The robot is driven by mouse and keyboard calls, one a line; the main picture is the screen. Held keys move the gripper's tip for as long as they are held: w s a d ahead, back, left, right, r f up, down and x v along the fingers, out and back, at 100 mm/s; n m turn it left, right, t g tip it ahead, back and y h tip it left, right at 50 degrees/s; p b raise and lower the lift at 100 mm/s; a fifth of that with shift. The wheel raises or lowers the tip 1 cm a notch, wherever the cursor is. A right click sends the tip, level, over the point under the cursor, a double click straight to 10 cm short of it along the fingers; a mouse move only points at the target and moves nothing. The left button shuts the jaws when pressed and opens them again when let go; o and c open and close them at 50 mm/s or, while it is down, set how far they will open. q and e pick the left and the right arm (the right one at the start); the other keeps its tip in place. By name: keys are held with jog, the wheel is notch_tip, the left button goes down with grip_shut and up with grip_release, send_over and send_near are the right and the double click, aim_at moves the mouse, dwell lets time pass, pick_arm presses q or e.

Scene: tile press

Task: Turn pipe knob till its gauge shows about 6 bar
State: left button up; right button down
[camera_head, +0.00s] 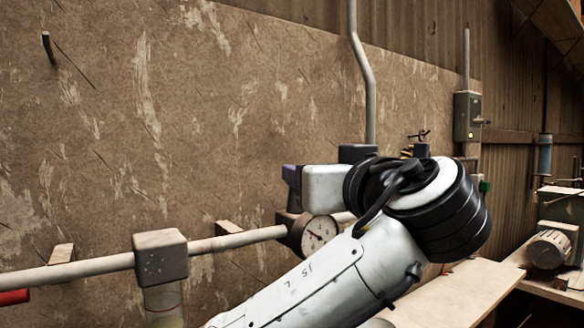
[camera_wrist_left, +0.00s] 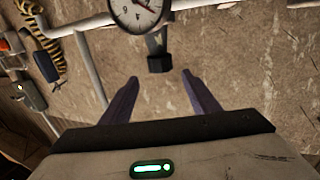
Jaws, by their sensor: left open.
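The round white-faced gauge (camera_head: 318,232) sits on the wall pipe; its needle is too small to read in the head view. The lower part of the gauge also shows in the wrist view (camera_wrist_left: 137,12), cut by the top edge. A dark block-shaped knob (camera_wrist_left: 160,63) hangs on a short stem beside the gauge. My left gripper (camera_wrist_left: 159,77) is open, its two purple fingers spread, with the knob just beyond and between the tips, apparently not touched. In the head view, my left gripper (camera_head: 291,180) is mostly hidden by my arm, and the knob cannot be made out.
A pale pipe (camera_head: 90,268) runs along the wall through a grey joint block (camera_head: 160,256). A grey electrical box (camera_head: 467,116) hangs at the right. A wooden bench top (camera_head: 455,295) and a machine (camera_head: 550,248) stand at the lower right.

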pick_arm(q)
jog(key=p+x, duration=0.2)
jog(key=x, duration=0.5)
jog(key=shift+w+a+r, duration=0.1)
jog(key=shift+w+a, duration=0.2)
jog(key=shift+w, duration=0.5)
jog(key=c, duration=1)
jog(key=shift+c, duration=0.2)
